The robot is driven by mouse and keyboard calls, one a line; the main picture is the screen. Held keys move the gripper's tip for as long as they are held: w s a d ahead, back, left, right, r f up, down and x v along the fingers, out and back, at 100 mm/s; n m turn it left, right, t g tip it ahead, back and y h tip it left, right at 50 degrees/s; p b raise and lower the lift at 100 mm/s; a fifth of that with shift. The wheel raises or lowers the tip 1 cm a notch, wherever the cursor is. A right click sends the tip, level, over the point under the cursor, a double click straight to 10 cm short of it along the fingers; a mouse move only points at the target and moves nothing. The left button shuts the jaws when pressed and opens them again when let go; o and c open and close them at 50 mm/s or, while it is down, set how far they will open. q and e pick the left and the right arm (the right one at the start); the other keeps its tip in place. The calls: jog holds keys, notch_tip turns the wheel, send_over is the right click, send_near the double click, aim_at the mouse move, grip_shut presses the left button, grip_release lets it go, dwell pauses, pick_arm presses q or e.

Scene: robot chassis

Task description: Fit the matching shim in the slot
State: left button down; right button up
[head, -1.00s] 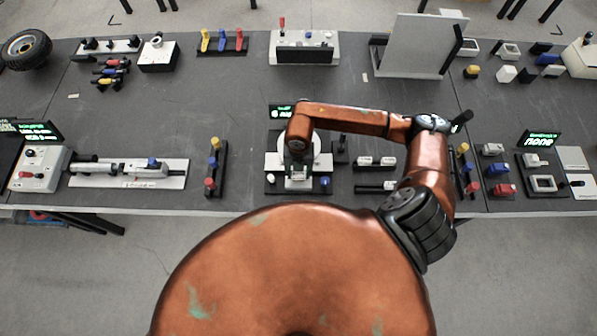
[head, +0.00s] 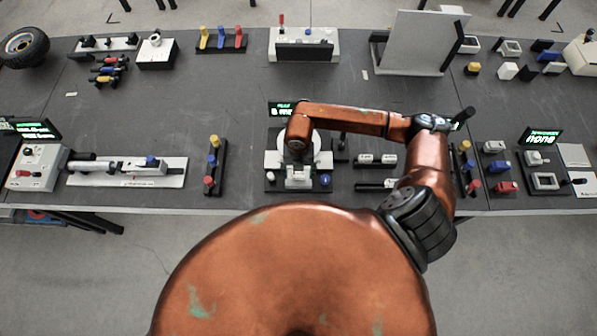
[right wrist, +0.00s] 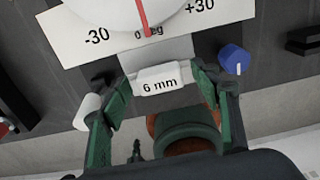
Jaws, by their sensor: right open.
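The fixture with a round white dial (head: 314,146) stands on a dark base in the middle of the table in the head view. Its dial and angle scale (right wrist: 85,38) also show in the right wrist view. A white shim marked 6 mm (right wrist: 158,80) sits at a light grey block below the scale; I cannot tell how deep it is in the slot. My right gripper (right wrist: 160,88) is open, with its green fingers on either side of this shim. In the head view my right gripper (head: 297,180) is small and partly hidden by my arm. My left gripper is out of view.
Other white shims (head: 377,159) lie right of the fixture. A small display (head: 281,109) stands behind it, partly covered by my arm. A blue knob (right wrist: 235,60) sits close to the right finger.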

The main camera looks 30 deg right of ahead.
aim_at(299, 173)
jog(key=shift+r, duration=0.1)
notch_tip(299, 173, up, 12)
dwell(0.6)
dwell(0.5)
